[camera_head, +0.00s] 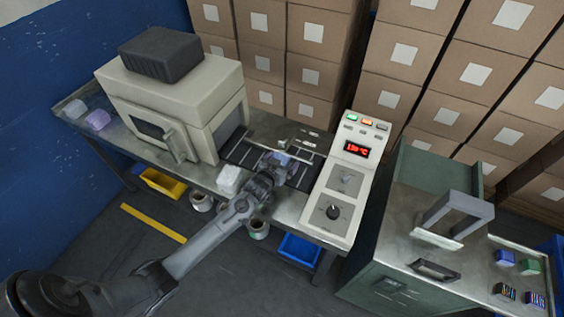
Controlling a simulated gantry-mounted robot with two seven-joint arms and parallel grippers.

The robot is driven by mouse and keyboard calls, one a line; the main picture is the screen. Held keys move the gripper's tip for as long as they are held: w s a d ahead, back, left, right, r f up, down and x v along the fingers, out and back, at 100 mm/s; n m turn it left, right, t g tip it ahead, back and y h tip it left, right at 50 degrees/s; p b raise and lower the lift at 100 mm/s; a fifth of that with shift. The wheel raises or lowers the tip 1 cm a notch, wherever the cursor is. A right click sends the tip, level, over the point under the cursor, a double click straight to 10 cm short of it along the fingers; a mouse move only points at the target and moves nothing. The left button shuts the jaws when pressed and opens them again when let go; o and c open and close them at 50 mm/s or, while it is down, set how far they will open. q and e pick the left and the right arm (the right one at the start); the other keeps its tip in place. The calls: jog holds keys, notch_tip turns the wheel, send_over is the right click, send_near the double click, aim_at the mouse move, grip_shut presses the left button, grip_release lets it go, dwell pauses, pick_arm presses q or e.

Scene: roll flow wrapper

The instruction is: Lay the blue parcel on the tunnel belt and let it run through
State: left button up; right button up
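A blue parcel (505,257) lies on the cabinet top at the far right, well apart from my grippers. The tunnel belt (242,153), dark with pale cross bars, runs out of the right side of the cream tunnel machine (185,95). My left gripper (281,167) is low over the belt's right part. A small pale blue and lilac item shows at its fingertips; I cannot tell if it is gripped or resting on the belt. The fingers are too small and covered to read. My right gripper is not in view.
A control panel (347,180) with a red display stands right of the belt. A green parcel (530,266), dark striped packs (506,291) and a grey frame (458,214) are on the cabinet. A white block (229,179) lies before the belt. Pale packs (98,119) lie left of the machine.

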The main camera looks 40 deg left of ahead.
pick_arm(q)
jog(key=shift+s, duration=0.1)
jog(key=shift+s+d+r, duration=0.15)
jog(key=shift+s+r, duration=0.1)
jog(key=shift+s, duration=0.25)
jog(key=p+v, duration=0.2)
jog(key=v, duration=0.7)
jog(key=shift+s+r, duration=0.1)
jog(key=shift+s, duration=0.1)
dwell(1.2)
